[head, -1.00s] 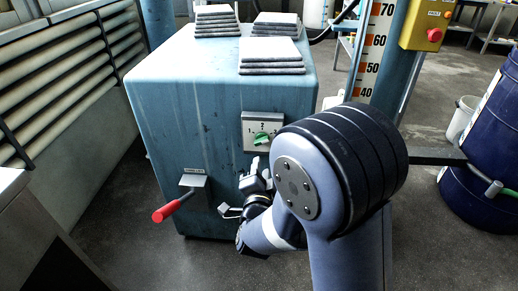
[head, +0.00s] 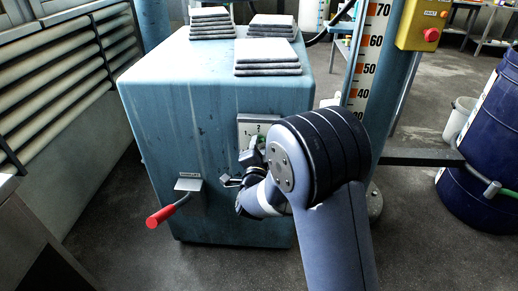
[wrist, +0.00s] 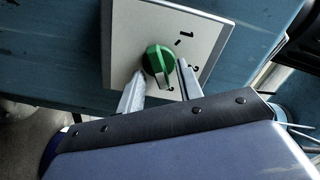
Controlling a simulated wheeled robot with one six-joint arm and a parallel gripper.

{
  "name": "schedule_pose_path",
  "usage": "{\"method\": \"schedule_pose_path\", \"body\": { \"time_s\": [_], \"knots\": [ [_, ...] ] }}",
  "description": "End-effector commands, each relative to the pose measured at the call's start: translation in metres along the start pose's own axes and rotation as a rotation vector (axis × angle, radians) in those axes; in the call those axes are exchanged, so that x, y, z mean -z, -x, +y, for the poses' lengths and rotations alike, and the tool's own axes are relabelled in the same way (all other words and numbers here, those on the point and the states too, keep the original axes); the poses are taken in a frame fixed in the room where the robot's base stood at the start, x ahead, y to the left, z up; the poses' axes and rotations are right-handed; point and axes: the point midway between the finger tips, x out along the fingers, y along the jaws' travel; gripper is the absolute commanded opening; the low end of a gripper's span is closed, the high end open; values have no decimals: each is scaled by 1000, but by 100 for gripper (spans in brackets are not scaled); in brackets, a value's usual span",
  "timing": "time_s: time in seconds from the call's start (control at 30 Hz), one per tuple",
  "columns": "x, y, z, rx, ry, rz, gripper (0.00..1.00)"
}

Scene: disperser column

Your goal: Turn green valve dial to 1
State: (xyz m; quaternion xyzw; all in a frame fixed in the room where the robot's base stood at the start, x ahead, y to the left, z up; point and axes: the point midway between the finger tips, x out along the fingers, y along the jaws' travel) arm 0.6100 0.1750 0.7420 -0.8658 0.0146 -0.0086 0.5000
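The green valve dial (wrist: 155,60) sits on a pale square plate (wrist: 125,30) with printed numbers. The 1 is at the plate's upper right in the wrist view and the 2 is at the right. A mark near the dial's lower end is partly hidden, so I cannot tell the exact setting. My gripper (wrist: 161,68) is open, with one finger on each side of the dial. I cannot tell whether either finger touches it. In the head view my gripper (head: 250,158) covers most of the dial, and the plate (head: 244,128) shows above it.
The plate is on the front of a blue cabinet (head: 190,115). A red-handled lever (head: 160,217) sticks out at the cabinet's lower left. Stacked grey slabs (head: 268,58) lie on top. A scale post (head: 366,70) and a yellow switch box (head: 422,25) stand to the right.

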Motion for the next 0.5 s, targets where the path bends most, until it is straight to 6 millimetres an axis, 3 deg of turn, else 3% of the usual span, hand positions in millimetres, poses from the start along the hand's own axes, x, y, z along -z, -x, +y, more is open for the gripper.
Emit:
{"method": "schedule_pose_path", "body": {
  "time_s": [0.23, 0.5],
  "knots": [
    [0, -1, 0, 0, 0, 0, 35],
    [0, 0, 0, 0, 0, 0, 12]
  ]
}}
